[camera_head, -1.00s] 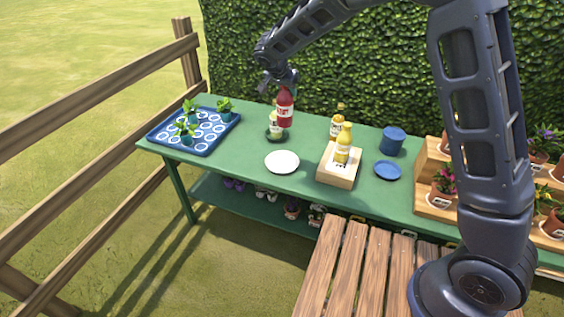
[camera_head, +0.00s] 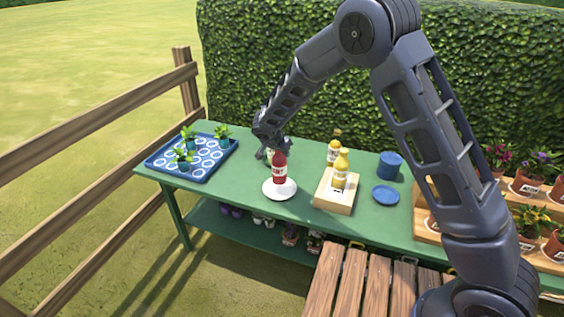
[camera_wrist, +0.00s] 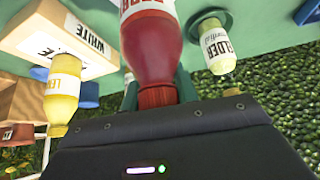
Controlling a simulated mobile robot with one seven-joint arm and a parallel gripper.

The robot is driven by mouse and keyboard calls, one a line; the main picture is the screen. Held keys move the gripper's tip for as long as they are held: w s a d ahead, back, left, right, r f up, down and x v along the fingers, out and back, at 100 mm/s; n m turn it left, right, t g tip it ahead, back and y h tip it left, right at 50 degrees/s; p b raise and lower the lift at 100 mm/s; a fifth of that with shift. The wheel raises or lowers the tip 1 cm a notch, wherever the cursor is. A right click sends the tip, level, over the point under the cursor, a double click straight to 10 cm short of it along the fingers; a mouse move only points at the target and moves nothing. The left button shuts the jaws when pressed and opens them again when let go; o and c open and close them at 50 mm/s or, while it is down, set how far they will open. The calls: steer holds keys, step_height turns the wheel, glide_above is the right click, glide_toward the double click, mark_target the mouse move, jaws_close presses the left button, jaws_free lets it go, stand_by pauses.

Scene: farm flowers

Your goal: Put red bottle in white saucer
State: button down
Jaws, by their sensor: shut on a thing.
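The red bottle (camera_head: 279,168) is upright over the white saucer (camera_head: 280,189) in the head view. Its base overlaps the saucer; I cannot tell whether it touches. My gripper (camera_head: 277,147) is shut on the bottle at its neck and cap. In the wrist view the red bottle (camera_wrist: 152,45) fills the middle, with its red cap between the fingers of my gripper (camera_wrist: 158,97). The saucer's face is partly hidden behind the bottle.
A wooden block (camera_head: 336,192) with a yellow bottle (camera_head: 341,167) stands right of the saucer. A pale elder bottle (camera_wrist: 214,45) stands close by. A blue saucer (camera_head: 385,195), blue pot (camera_head: 390,165) and plant tray (camera_head: 192,158) are on the green table.

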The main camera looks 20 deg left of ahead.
steer(key=shift+f, duration=2.5)
steer(key=c, duration=1.1)
jaws_free()
steer(key=shift+o, duration=0.2)
steer(key=v, duration=1.2)
